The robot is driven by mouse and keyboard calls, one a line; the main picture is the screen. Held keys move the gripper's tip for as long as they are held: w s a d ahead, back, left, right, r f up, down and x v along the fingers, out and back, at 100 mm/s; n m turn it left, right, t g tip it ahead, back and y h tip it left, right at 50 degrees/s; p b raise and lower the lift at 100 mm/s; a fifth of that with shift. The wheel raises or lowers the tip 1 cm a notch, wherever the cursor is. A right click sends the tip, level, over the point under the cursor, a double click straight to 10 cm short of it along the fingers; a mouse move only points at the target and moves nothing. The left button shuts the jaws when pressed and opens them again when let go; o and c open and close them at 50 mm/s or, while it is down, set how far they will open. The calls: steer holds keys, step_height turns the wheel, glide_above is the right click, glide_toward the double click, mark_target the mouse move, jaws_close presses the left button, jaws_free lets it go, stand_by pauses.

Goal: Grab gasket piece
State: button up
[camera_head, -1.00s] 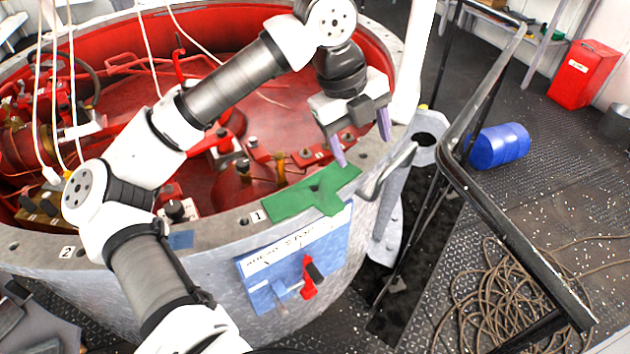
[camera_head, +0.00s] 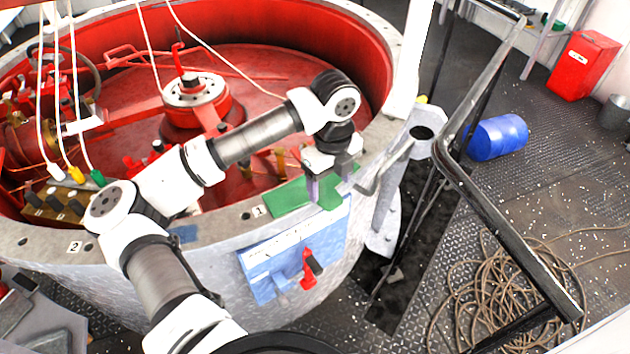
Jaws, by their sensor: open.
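The gasket piece (camera_head: 287,196) is a flat green sheet lying on the grey rim of the large round vessel, by the label "1". Part of it hangs toward the rim's outer edge. My gripper (camera_head: 328,190) is at the right part of the green piece, pointing down, with its purple-grey fingers apart. One finger shows in front of the green sheet.
The vessel rim (camera_head: 220,226) curves around a red interior (camera_head: 270,75) with fittings. A blue panel (camera_head: 295,255) with a red handle hangs below the green piece. A metal handle (camera_head: 385,165) stands close right of my gripper. A black railing (camera_head: 500,230) is farther right.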

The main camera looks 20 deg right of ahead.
mark_target(330, 199)
step_height(330, 199, down, 3)
steer(key=shift+f+p, duration=0.15)
steer(key=shift+p, duration=0.25)
steer(key=shift+f+b, duration=0.3)
steer(key=shift+b, duration=0.3)
stand_by(0.5)
steer(key=c, duration=1.1)
